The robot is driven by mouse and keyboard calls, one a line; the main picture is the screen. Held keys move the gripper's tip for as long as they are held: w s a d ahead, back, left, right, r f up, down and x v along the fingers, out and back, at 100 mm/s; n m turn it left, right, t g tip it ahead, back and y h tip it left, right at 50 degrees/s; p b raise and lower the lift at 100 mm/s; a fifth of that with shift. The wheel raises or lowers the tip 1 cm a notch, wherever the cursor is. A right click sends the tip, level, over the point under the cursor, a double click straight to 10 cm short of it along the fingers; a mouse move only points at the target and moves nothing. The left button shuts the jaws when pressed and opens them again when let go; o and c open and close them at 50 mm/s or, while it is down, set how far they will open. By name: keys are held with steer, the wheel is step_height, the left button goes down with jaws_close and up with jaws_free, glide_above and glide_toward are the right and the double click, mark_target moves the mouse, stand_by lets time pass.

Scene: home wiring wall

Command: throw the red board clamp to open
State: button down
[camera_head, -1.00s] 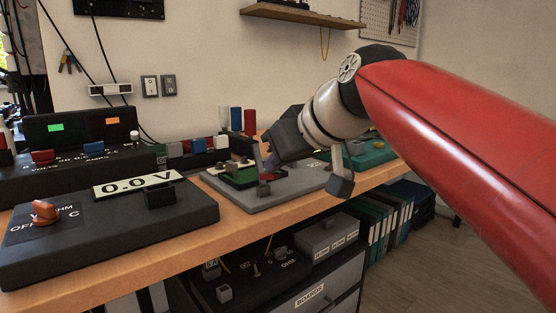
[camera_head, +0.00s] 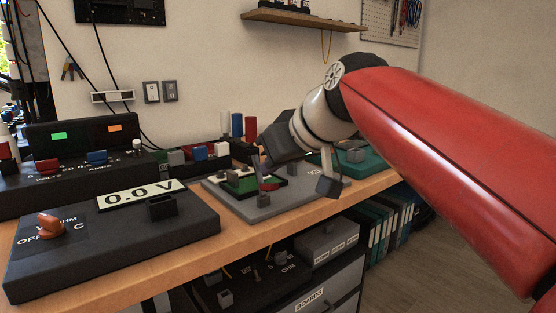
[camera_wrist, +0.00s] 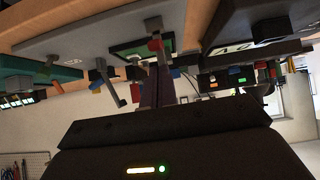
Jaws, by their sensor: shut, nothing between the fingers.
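The red board clamp (camera_head: 269,186) is a small red lever on the grey base plate (camera_head: 290,199), at the near corner of a green board (camera_head: 240,186). It also shows in the wrist view (camera_wrist: 154,45), at the edge of the green board. My gripper (camera_head: 263,165) is shut and empty, its fingers pointing down just above the clamp. In the wrist view its fingertips (camera_wrist: 156,72) lie close to the red lever. Whether they touch it I cannot tell. My dark gripper body hides part of the plate behind.
A grey lever with a block (camera_head: 328,185) rises at the plate's right. A teal tray (camera_head: 360,160) is farther right. Coloured blocks stand behind, and a drawer unit (camera_head: 325,285) is below the bench.

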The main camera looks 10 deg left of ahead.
steer(key=r, duration=0.3)
steer(key=shift+s+d+p, duration=0.15)
steer(key=shift+s+p, duration=0.05)
steer(key=shift+p, duration=0.1)
steer(key=s+d+b, duration=0.1)
steer(key=s+d, duration=0.5)
steer(key=d, duration=0.1)
steer(key=shift+s+f, duration=0.15)
steer(key=shift+f, duration=0.15)
steer(key=s+d+f+m+h+p, duration=0.3)
steer(key=s+d+f+m+p, duration=0.1)
steer(key=d+f, duration=0.5)
steer(key=s+d+f+m+g+h+p, duration=0.1)
steer(key=s+d+f+m+h+p, duration=0.3)
steer(key=s+d+f, duration=0.3)
steer(key=d+f+m, duration=0.1)
steer(key=d+f, duration=0.2)
steer(key=f, duration=0.1)
steer(key=shift+f+m+h, duration=0.25)
steer(key=shift+m+h, duration=0.05)
steer(key=shift+m, duration=0.1)
steer(key=c, duration=2.1)
jaws_free()
